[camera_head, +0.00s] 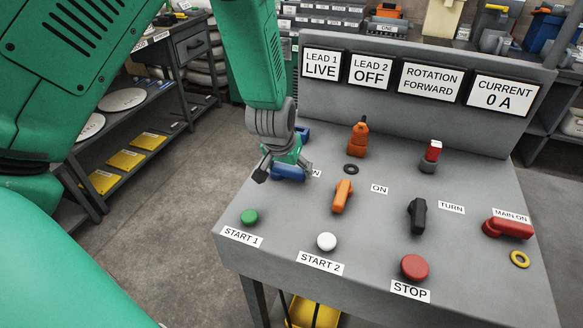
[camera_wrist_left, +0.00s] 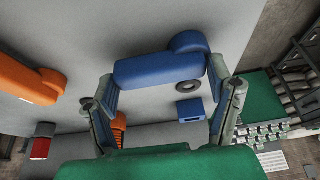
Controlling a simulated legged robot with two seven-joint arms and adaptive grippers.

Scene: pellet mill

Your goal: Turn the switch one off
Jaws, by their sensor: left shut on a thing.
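A blue rotary switch handle (camera_head: 289,173) sits on the left side of the grey console, with a label beside it partly hidden by my gripper. My left gripper (camera_head: 284,169) is shut on this blue handle from above. In the left wrist view, the blue handle (camera_wrist_left: 158,72) lies between the two fingers, one at each end. An orange switch handle (camera_head: 342,195) points up and down the panel to its right, next to an ON label. The display reads LEAD 1 LIVE (camera_head: 321,65) and LEAD 2 OFF (camera_head: 370,70). My right gripper is not in view.
The console also has a black TURN handle (camera_head: 417,215), a red MAIN handle (camera_head: 508,228), and green (camera_head: 249,216), white (camera_head: 326,241) and red STOP (camera_head: 414,267) buttons. An orange plug-like part (camera_head: 358,138) stands behind. A shelf unit (camera_head: 128,140) is at left.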

